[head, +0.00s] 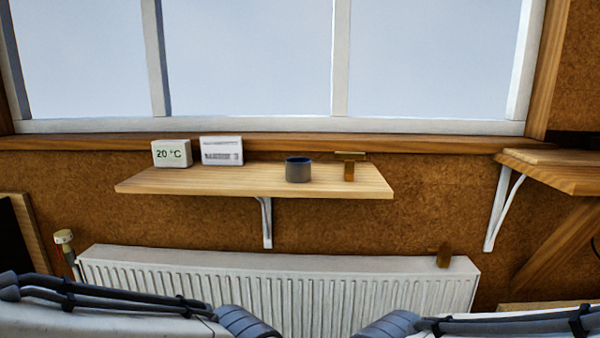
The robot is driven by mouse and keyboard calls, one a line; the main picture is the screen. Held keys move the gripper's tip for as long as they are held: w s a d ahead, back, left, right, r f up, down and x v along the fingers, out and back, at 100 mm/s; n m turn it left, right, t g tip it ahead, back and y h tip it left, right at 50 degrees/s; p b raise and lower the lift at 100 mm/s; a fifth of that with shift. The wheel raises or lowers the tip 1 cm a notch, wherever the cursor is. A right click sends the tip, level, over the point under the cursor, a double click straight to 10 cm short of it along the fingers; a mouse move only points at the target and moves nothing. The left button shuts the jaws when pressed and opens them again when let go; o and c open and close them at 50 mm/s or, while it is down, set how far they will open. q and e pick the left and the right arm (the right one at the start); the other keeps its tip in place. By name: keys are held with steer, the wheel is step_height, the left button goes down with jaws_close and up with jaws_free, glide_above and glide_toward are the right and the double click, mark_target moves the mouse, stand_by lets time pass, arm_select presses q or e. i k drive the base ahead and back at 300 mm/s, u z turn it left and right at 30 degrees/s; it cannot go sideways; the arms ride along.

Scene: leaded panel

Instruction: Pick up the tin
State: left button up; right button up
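A small dark grey round tin (298,170) stands upright on a wooden wall shelf (220,183) in the head view, right of the shelf's middle. Its rim is dark and it looks open at the top. Just to its right, a brass T-shaped piece (349,166) stands on the shelf, close to the tin. My two arms come in along the bottom edge, well below and in front of the shelf. Neither gripper shows in the frame.
A thermometer display reading 20 °C (172,153) and a white card or display (221,151) stand at the shelf's left back. A second shelf (555,170) juts out at right.

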mark_target(298, 169)
steer(key=u, duration=2.1)
steer(key=i, duration=1.05)
steer(key=z, duration=2.05)
